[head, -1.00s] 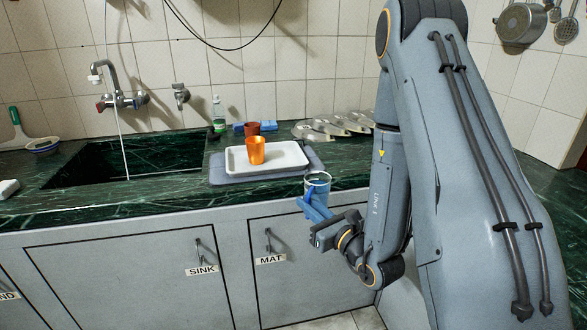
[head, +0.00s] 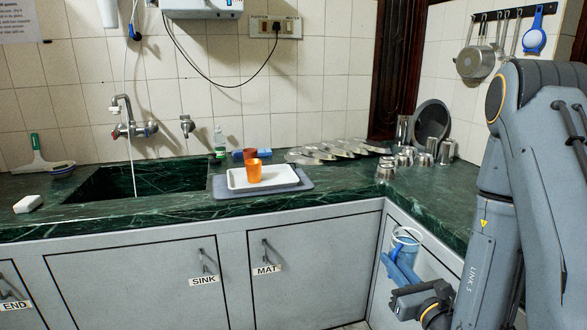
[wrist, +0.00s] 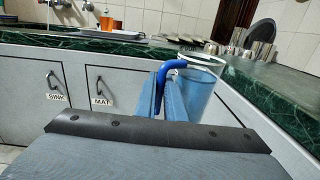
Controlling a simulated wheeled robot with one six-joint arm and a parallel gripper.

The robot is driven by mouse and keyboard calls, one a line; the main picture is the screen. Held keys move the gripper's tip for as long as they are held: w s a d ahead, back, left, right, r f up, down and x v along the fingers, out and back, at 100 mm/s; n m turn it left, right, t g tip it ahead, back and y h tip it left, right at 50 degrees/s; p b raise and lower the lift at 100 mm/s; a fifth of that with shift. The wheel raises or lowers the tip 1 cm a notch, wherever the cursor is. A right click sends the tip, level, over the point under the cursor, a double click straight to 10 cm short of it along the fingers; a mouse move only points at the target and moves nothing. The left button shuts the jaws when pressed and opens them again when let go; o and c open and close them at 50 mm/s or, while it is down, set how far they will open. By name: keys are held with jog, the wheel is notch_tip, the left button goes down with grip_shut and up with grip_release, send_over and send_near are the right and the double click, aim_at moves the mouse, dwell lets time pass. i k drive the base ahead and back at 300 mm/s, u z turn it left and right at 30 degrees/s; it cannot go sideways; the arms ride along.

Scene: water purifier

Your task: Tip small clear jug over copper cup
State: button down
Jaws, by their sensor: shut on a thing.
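My gripper (head: 398,270) is shut on the blue handle of the small clear jug (head: 407,243). The jug is upright, in front of the right-hand cabinet and below the counter edge in the head view. In the wrist view the jug (wrist: 203,92) stands just beyond the fingers, with its blue handle (wrist: 163,80) between them. An orange copper-coloured cup (head: 254,172) stands upright on a white tray (head: 285,176), well to the left of the jug. A darker reddish cup (head: 250,154) stands behind it, partly hidden.
The tray rests on a grey mat (head: 301,182) on the green counter. The sink (head: 135,180) is left of it. Metal plates (head: 322,151) and several steel cups (head: 408,157) stand to the right. The counter front between mat and corner is clear.

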aim_at(253, 166)
jog(key=z, duration=0.2)
jog(key=k, duration=0.5)
jog(key=u, duration=0.55)
jog(key=i, duration=0.5)
jog(key=u, duration=0.65)
jog(key=i, duration=0.65)
jog(key=z, duration=0.1)
